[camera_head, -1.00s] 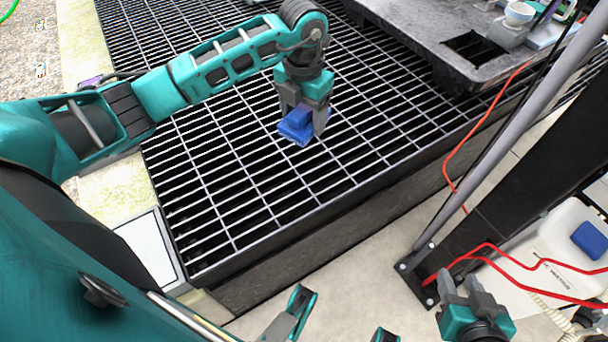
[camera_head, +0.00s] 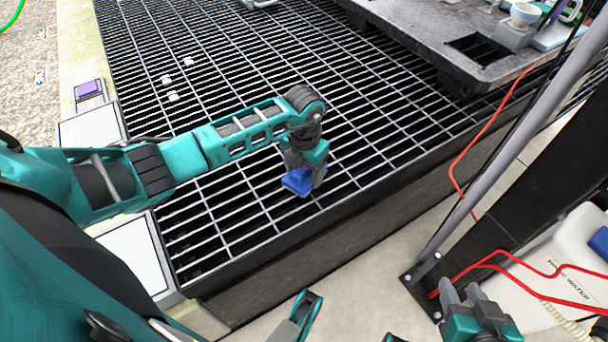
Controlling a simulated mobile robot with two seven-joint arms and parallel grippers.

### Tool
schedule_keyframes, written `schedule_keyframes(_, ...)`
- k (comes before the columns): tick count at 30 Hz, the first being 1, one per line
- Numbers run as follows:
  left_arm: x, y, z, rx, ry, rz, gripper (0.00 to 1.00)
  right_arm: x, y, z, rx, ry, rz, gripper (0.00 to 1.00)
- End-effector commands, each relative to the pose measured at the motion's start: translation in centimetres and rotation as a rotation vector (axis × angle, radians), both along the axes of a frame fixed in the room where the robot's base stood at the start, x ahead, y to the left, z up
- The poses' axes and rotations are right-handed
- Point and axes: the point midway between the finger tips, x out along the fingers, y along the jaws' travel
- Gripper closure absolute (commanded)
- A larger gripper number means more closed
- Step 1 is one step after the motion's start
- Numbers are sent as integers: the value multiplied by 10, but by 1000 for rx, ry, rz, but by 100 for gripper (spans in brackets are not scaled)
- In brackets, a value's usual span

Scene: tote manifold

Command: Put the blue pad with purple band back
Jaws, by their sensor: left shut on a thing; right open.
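My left gripper (camera_head: 304,183) is shut on a blue pad (camera_head: 298,182) and holds it over the near part of the metal grating. No purple band can be made out on the pad at this size. At the far left, a small purple square (camera_head: 89,88) sits on a grey block on the pale ledge. My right gripper (camera_head: 462,294) is open and empty at the lower right, in front of the white container.
The dark grating (camera_head: 240,225) is mostly bare. White plates (camera_head: 92,128) lie along its left edge. A grey tray-like table (camera_head: 400,28) stands at the top right. A slanted grey pole (camera_head: 490,145), red cables (camera_head: 470,150) and a white container (camera_head: 540,275) fill the right side.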

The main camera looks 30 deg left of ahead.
Motion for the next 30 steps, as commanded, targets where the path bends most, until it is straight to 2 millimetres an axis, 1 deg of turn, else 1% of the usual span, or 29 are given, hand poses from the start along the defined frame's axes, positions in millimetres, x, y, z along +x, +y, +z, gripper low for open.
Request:
schedule_keyframes(1, 0, -1, -10, -1, 2, 0, 56, 0, 2, -4, 4, 0, 1, 57)
schedule_keyframes(2, 0, -1, -12, 0, 1, -1, 56, 1, 2, -4, 5, 1, 1, 57)
schedule_keyframes(8, 0, 0, -12, 1, 0, -2, 56, 1, 5, 0, 10, 3, 4, 57)
schedule_keyframes(9, 0, 0, -12, 1, 0, -2, 29, 1, 5, 0, 10, 3, 4, 57)
schedule_keyframes(16, 0, 0, -11, 1, 1, -1, 6, 2, 5, 1, 11, -1, 3, 57)
schedule_keyframes(23, 0, 0, -11, 1, 0, -1, 6, 2, 4, 1, 9, -3, 1, 57)
schedule_keyframes(25, 0, 0, -7, 1, -1, -1, 6, 2, 3, 3, 8, -4, 0, 57)
schedule_keyframes(28, 1, 0, 5, 1, -2, -1, 6, 3, 2, 8, 6, -8, -2, 57)
schedule_keyframes(30, 1, 1, 18, 2, -3, -3, 6, 3, 0, 13, 4, -12, -3, 57)
